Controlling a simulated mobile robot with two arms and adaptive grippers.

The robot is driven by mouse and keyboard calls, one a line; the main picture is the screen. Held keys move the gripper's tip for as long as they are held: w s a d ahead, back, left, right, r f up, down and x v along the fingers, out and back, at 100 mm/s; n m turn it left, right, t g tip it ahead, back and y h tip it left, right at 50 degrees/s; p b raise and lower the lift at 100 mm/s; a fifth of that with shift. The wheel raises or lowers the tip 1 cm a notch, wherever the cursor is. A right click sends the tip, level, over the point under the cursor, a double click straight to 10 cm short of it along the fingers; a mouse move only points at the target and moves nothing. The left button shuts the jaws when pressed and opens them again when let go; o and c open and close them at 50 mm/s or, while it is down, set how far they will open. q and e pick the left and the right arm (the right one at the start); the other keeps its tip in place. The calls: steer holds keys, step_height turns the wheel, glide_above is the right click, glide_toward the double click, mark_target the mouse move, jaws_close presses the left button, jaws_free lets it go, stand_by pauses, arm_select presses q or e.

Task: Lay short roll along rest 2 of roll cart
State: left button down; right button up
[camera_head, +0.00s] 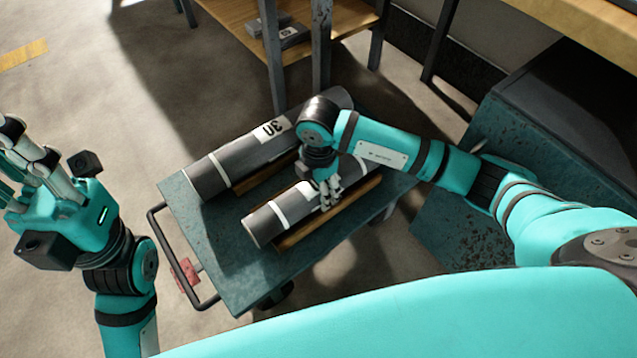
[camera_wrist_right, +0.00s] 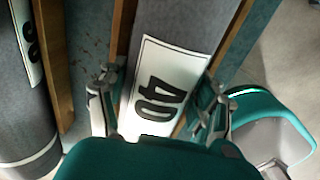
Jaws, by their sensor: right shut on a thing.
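The short grey roll (camera_head: 268,222) with white bands lies lengthwise between wooden strips on the blue-green roll cart (camera_head: 232,272). Its "40" label shows in the right wrist view (camera_wrist_right: 185,20). A wooden strip (camera_head: 300,236) runs along its near side; part of the far strip is hidden. My right gripper (camera_head: 328,198) comes from above and is shut on the short roll, with a finger on either side in the right wrist view (camera_wrist_right: 160,108). I cannot tell whether the roll bears fully on the strips. My left gripper (camera_head: 22,152) is at the far left, away from the cart; its fingertips are partly cut off.
A longer grey roll (camera_head: 215,175) labelled "30" lies parallel behind, on the same cart. The cart's handle (camera_head: 165,250) is at its left end. A wooden-topped table (camera_head: 235,12) stands behind. A dark blue-green cabinet (camera_head: 455,240) is at the right. Floor is clear at the left.

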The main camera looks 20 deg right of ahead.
steer(key=shift+f, duration=0.2)
steer(key=o, duration=1.4)
steer(key=shift+s+f, duration=0.1)
steer(key=shift+o, duration=0.2)
step_height(320, 180, up, 12)
steer(key=shift+r, duration=0.1)
